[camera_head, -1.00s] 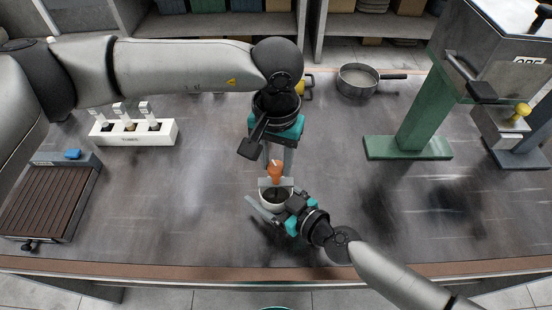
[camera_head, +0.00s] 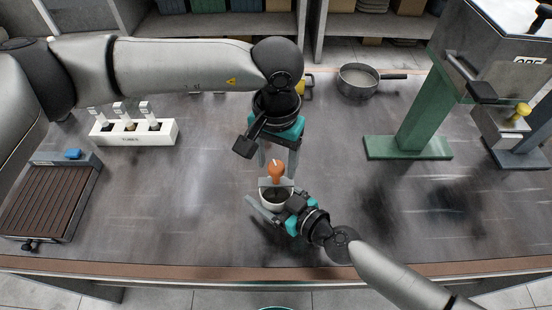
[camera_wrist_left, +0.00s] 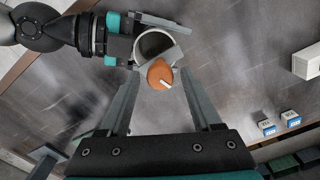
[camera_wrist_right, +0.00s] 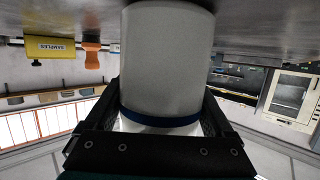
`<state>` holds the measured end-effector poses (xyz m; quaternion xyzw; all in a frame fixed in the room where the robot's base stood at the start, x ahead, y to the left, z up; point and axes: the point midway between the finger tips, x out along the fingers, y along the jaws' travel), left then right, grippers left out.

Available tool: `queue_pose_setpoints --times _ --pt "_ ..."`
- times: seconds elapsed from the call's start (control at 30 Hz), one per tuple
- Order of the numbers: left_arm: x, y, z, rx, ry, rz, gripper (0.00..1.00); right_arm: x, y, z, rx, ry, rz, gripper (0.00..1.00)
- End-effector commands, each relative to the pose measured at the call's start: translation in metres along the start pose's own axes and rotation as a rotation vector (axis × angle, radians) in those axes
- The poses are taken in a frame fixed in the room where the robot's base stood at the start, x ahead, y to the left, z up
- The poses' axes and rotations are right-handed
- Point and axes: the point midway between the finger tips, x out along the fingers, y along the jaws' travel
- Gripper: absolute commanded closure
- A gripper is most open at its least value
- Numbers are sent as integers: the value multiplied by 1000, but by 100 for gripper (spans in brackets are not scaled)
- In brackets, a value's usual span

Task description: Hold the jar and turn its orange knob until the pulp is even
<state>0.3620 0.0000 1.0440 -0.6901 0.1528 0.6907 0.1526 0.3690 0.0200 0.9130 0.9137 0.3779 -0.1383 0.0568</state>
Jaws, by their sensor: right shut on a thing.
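The white jar (camera_head: 277,204) stands near the front middle of the table, dark inside. The right wrist view shows the jar (camera_wrist_right: 168,60) large, with a dark blue band, between the right fingers. My right gripper (camera_head: 275,208) is shut on it from the front right. The orange knob (camera_head: 277,171), with a pale mark on it, sits above the jar's far side, by a grey plate. My left gripper (camera_head: 278,163) reaches down to it from behind. In the left wrist view the knob (camera_wrist_left: 160,75) lies between the left fingertips with gaps on both sides. The pulp's evenness cannot be judged.
A pan (camera_head: 357,82) stands behind, a green-based machine (camera_head: 408,148) at right. The right wrist view shows a yellow SAMPLES item (camera_wrist_right: 50,47). Table beside the jar is clear.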

Motion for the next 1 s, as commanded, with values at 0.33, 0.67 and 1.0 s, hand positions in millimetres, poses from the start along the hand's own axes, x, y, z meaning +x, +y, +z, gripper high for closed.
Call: queue_pose_setpoints --times 0.33,0.67,1.0 --pt "-3 0 0 -1 2 0 28 0 0 2 -1 -3 0 100" --pt "-61 0 -1 0 6 0 28 0 0 1 -1 -3 0 100" --pt "-114 0 0 -1 2 -1 28 0 0 1 -2 -3 -1 100"
